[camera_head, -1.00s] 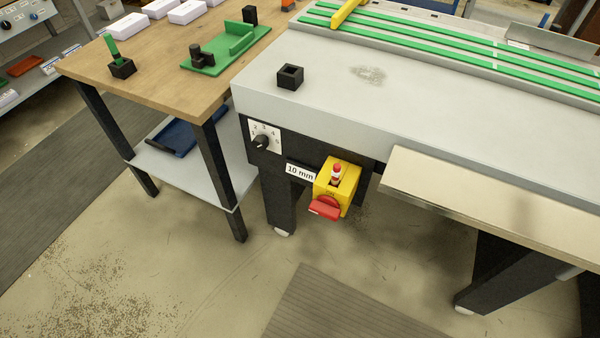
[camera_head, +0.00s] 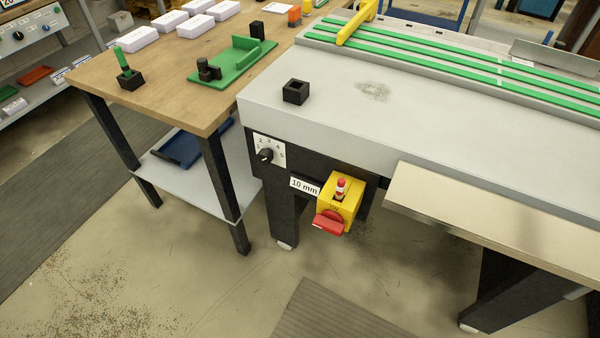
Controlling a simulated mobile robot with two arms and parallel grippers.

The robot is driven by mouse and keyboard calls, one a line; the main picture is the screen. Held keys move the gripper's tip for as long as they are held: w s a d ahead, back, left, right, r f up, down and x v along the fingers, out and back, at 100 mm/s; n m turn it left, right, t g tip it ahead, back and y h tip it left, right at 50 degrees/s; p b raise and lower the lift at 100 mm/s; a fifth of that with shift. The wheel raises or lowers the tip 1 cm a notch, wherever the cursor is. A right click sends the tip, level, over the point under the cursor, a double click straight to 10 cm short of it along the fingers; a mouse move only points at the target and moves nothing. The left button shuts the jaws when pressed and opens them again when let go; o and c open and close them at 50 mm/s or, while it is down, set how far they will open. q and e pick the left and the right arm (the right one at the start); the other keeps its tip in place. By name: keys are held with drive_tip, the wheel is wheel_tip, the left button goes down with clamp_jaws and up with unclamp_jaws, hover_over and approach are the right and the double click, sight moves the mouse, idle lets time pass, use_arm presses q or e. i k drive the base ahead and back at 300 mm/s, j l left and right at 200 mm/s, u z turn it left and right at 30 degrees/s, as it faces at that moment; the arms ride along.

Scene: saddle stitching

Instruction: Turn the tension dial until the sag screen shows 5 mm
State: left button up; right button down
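The tension dial (camera_head: 266,155) is a black knob on a white plate with numbers, on the front of the grey machine near its left corner. The sag screen (camera_head: 305,186) is a small white label-like display right of and below the dial. It reads 10 mm. Neither of my grippers shows in the head view.
A yellow box with a red handle (camera_head: 329,222) juts out beside the screen. A metal shelf (camera_head: 480,215) sticks out at the right. A wooden table (camera_head: 165,85) with a green fixture (camera_head: 233,60) stands at the left.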

sight(265, 156)
drive_tip(key=i+j+z, duration=0.15)
drive_tip(key=j, duration=0.25)
drive_tip(key=i+j+z, duration=0.15)
drive_tip(key=j, duration=0.25)
drive_tip(key=i+j+z, duration=0.15)
drive_tip(key=j, duration=0.25)
